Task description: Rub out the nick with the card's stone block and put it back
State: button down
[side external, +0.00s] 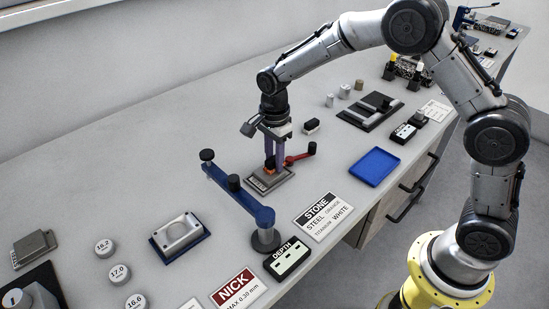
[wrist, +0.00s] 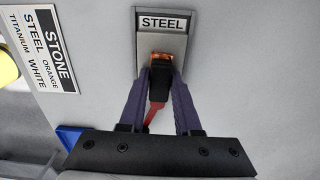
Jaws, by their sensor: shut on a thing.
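My gripper (side external: 270,165) is shut on a dark block with an orange end (wrist: 161,57), over the grey plate (side external: 270,181) labelled STEEL. The plate and its label also show in the wrist view (wrist: 162,22). The block's end is at the plate's face, but I cannot tell whether it touches. No nick can be made out; the block and fingers cover part of the plate. The STONE card (side external: 323,216) reads steel orange, titanium white.
A blue clamp arm (side external: 240,194) stands just left of the plate, and a red lever (side external: 300,157) is close on its right. A blue tray (side external: 374,167) is empty. A DEPTH block (side external: 287,260) and a NICK card (side external: 238,289) lie nearer the front.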

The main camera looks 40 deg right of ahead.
aim_at(263, 175)
jog(key=shift+a, duration=0.95)
jog(key=shift+a, duration=0.1)
jog(key=shift+a, duration=0.95)
jog(key=shift+d, duration=0.1)
jog(key=shift+d, duration=1.1)
jog(key=shift+d, duration=1.05)
jog(key=shift+r, duration=0.1)
